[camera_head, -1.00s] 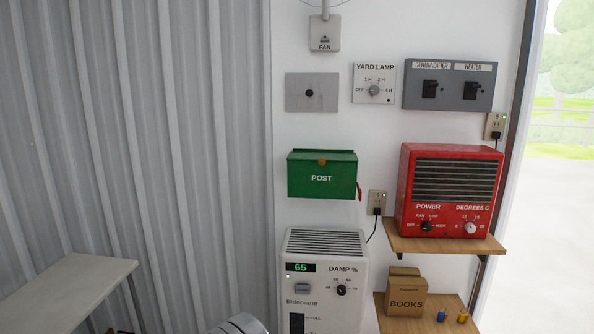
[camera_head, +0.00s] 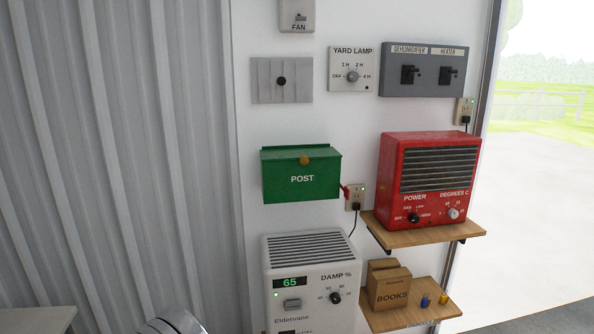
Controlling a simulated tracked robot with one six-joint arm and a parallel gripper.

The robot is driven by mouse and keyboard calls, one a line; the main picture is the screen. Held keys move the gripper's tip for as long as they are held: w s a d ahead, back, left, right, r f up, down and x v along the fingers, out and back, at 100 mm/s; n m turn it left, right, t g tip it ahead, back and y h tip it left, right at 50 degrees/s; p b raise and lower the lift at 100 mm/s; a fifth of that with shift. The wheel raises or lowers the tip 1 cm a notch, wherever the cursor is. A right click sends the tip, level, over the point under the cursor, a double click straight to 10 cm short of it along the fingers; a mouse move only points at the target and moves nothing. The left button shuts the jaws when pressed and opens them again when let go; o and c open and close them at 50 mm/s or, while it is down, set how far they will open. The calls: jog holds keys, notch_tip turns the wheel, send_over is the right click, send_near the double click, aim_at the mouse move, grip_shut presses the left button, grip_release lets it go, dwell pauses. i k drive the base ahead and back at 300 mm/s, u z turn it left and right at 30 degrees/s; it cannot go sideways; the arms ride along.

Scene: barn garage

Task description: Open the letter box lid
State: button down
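The green letter box (camera_head: 302,183) marked POST hangs on the white wall near the middle of the view. Its lid (camera_head: 296,152) is down and looks closed, with a small brass-coloured knob (camera_head: 304,160) at its front edge. A small red flag (camera_head: 345,191) sits at its right side. My gripper is not clearly in view; only a rounded grey-white part, which I cannot identify for sure, shows at the bottom edge, well below the box.
A white dehumidifier (camera_head: 312,252) stands below the letter box. A red heater (camera_head: 430,178) sits on a wooden shelf (camera_head: 425,235) to the right. Below it, a lower shelf (camera_head: 400,318) holds a BOOKS box (camera_head: 390,290). A bench (camera_head: 38,318) is at lower left.

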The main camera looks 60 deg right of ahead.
aim_at(300, 154)
jog(key=z, duration=0.35)
jog(key=i, duration=0.7)
jog(key=z, duration=1.05)
jog(key=i, duration=0.75)
jog(key=z, duration=0.45)
